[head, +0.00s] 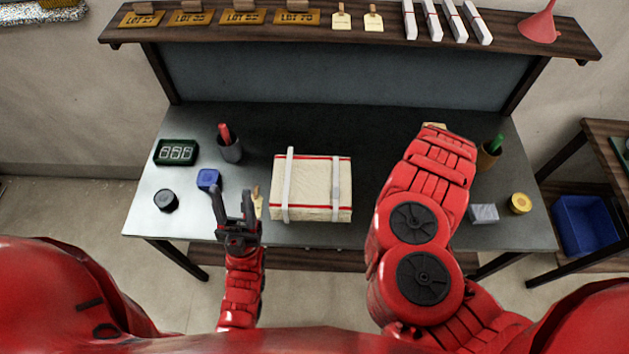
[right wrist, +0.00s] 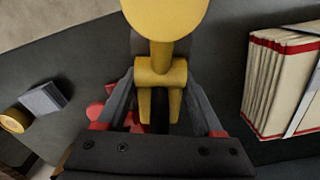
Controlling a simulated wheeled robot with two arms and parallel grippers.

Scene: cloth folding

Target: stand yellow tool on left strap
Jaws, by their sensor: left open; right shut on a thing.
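A cream folded cloth bundle (head: 312,172) with red edge lines lies on the table, bound by a white left strap (head: 288,190) and a right strap (head: 337,188). The bundle also shows at the right of the right wrist view (right wrist: 277,85). The yellow tool (right wrist: 165,18) has a round head and a narrower stem. My right gripper (right wrist: 160,105) is shut on its stem; my arm hides this gripper in the head view. My left gripper (head: 234,205) is open and empty, left of the bundle, near the table's front edge.
A grey block (head: 484,213) and yellow disc (head: 520,203) lie right. A shelf (head: 375,38) spans the back.

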